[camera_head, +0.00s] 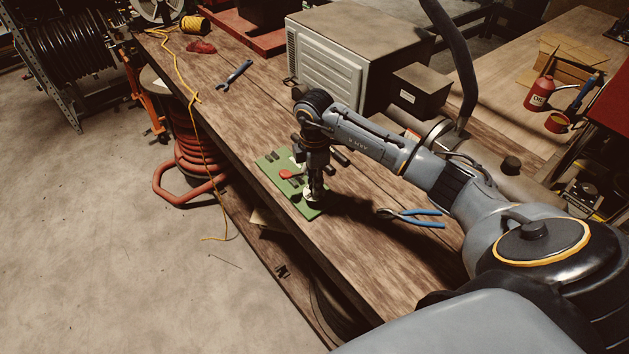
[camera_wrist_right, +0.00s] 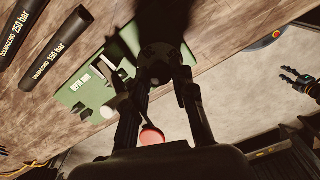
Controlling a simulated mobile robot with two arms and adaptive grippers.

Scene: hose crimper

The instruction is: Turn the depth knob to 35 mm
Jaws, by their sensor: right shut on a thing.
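A small green panel (camera_head: 272,178) lies on the workbench. It also shows in the right wrist view (camera_wrist_right: 76,92), with a white "DEPTH mm" label. A red button (camera_head: 286,174) sits on the panel and shows as a red disc below the fingers in the right wrist view (camera_wrist_right: 152,136). I cannot read the depth setting. My left gripper is not seen in the head view.
Blue-handled pliers (camera_head: 420,218) lie right of the panel. Black cylinders marked 150 bar (camera_wrist_right: 62,45) and 250 bar (camera_wrist_right: 17,25) lie beside it. A grey boxy machine (camera_head: 345,60) stands behind. A blue wrench (camera_head: 235,75) lies farther left on the bench.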

